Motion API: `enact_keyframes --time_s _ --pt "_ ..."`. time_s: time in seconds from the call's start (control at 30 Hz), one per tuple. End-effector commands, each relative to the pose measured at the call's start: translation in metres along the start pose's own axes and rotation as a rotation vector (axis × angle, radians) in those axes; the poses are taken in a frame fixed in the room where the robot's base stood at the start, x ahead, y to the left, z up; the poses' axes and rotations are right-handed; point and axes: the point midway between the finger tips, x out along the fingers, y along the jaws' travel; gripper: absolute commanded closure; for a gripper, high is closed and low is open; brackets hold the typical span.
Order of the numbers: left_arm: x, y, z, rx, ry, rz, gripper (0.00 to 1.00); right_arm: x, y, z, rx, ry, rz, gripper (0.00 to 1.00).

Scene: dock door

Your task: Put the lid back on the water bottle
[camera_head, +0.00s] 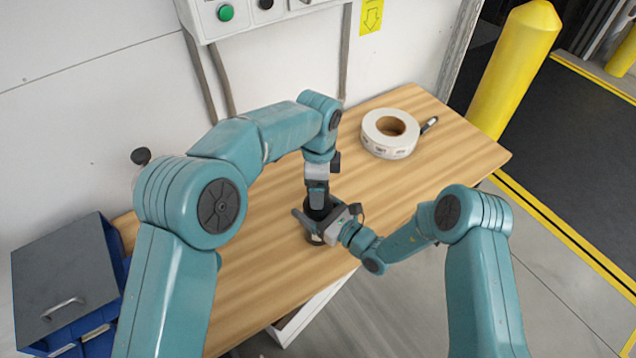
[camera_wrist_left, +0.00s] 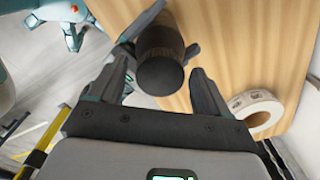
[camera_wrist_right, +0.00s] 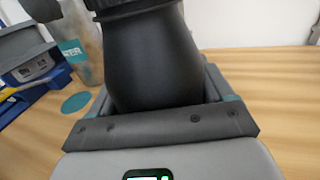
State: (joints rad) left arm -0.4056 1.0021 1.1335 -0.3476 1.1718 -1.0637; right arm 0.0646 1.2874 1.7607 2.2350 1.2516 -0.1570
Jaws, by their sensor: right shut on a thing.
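The black water bottle (camera_wrist_right: 150,55) stands on the wooden table, partly hidden by my grippers. My right gripper (camera_head: 316,226) is shut around its body from the right side. The right wrist view shows the bottle's wide shoulder narrowing to a dark rim (camera_wrist_right: 130,9) at the top edge. My left gripper (camera_head: 318,205) points down over the bottle's top. In the left wrist view its fingers are apart on either side of a dark round lid-like top (camera_wrist_left: 160,77), with a visible gap at the right finger. I cannot tell whether this top is seated on the bottle.

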Motion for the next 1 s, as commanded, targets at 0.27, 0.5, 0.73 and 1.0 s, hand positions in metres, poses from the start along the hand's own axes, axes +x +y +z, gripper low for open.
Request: enact_keyframes --time_s 0.27,0.5,0.73,1.0 --pt "0.0 0.0 0.0 -0.002 0.0 0.0 0.17 0.0 0.0 0.0 0.0 0.0 0.0 1.0" --pt "-0.027 -0.001 -0.001 -0.001 0.002 -0.005 0.17 0.0 0.0 0.0 0.0 0.0 0.0 1.0" --pt "-0.078 0.0 -0.001 -0.002 0.002 -0.004 0.17 0.0 0.0 0.0 0.0 0.0 0.0 1.0" --pt "-0.115 0.0 0.0 -0.001 0.001 -0.002 0.17 0.0 0.0 0.0 0.0 0.0 0.0 1.0"
